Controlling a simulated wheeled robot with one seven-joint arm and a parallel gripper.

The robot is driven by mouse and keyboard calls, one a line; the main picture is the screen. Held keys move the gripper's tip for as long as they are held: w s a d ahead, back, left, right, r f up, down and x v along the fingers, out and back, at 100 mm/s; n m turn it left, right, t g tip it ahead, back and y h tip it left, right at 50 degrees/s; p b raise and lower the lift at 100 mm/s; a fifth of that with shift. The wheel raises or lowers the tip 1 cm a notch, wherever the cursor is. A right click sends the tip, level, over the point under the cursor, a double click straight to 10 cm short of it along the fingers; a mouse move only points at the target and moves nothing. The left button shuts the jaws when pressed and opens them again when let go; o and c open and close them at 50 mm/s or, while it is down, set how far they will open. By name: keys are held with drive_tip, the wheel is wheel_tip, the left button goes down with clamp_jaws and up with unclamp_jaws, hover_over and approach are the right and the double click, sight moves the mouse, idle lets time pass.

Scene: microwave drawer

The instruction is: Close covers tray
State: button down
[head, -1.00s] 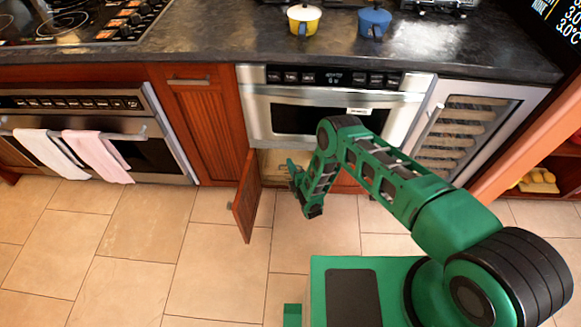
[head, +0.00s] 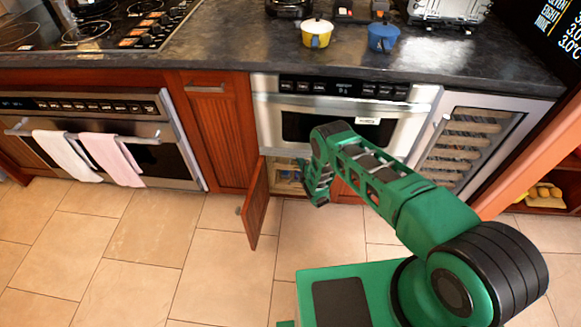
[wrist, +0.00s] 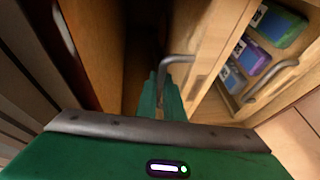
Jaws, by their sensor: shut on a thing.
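In the wrist view, my gripper (wrist: 160,90) has its two green fingers close together around a bent metal handle (wrist: 176,66). The handle sits on a light wooden tray front (wrist: 205,50) inside a cabinet. To the right, a wooden compartment (wrist: 232,98) holds several boxes with blue, purple and green tops (wrist: 277,26). A second metal handle (wrist: 270,80) stands in front of them. I cannot tell which tray is the covers tray. In the head view, my arm reaches into the low cabinet, and the fingers are hidden or too small to make out.
A wooden cabinet door (head: 257,203) stands open to the left of my arm. The microwave drawer (head: 345,122) is above the cabinet. A wine cooler (head: 470,140) is on the right and an oven with towels (head: 100,135) on the left. Tiled floor at the left is clear.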

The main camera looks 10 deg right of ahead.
drive_tip(key=shift+w+d+f, duration=0.1)
drive_tip(key=shift+f, duration=0.05)
drive_tip(key=c, duration=1.9)
unclamp_jaws()
drive_tip(key=v, duration=1)
drive_tip(key=shift+s, duration=0.3)
